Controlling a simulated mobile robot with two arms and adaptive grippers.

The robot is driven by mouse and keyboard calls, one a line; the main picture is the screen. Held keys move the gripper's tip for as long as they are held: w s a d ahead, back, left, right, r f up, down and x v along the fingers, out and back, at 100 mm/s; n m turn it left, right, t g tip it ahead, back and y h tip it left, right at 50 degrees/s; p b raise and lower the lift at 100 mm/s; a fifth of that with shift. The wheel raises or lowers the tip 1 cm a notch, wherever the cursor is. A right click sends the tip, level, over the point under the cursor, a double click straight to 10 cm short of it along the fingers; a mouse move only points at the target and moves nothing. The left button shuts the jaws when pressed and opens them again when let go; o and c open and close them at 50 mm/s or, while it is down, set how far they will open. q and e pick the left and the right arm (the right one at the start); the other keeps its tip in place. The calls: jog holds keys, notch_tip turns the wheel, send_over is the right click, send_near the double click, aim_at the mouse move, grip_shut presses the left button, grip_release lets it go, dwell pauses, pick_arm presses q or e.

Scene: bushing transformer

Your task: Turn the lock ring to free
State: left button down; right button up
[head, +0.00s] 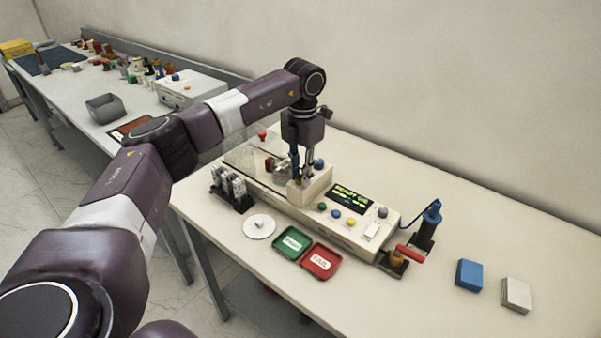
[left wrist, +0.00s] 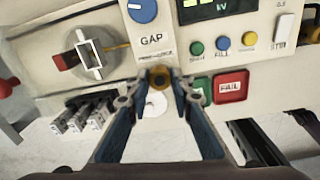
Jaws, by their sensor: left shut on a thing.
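The tester (head: 345,228) is a long cream unit on the bench. A small brass-coloured ring (left wrist: 158,77), apparently the lock ring, sits below the blue GAP knob (left wrist: 142,9) in the left wrist view. My left gripper (head: 297,180) points down at the tester's raised cream block (head: 318,187). In the left wrist view its blue fingers (left wrist: 158,83) are closed in around the brass ring, one on each side. The ring's turn position cannot be read. My right gripper is not in view.
Green (head: 292,241) and red FAIL (head: 320,262) trays and a white disc (head: 259,226) lie in front. A rack of grey-white pieces (head: 232,187) stands left. A red-handled clamp (head: 410,253), blue block (head: 469,274) and pale block (head: 516,294) are right. The bench's front right is clear.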

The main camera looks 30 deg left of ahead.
pick_arm(q)
jog(key=shift+w+r+n, duration=0.15)
jog(key=shift+n, duration=1.85)
jog(key=c, duration=1.8)
grip_release()
jog(key=shift+o, duration=0.6)
notch_tip(320, 180, up, 12)
jog(key=shift+d, duration=0.2)
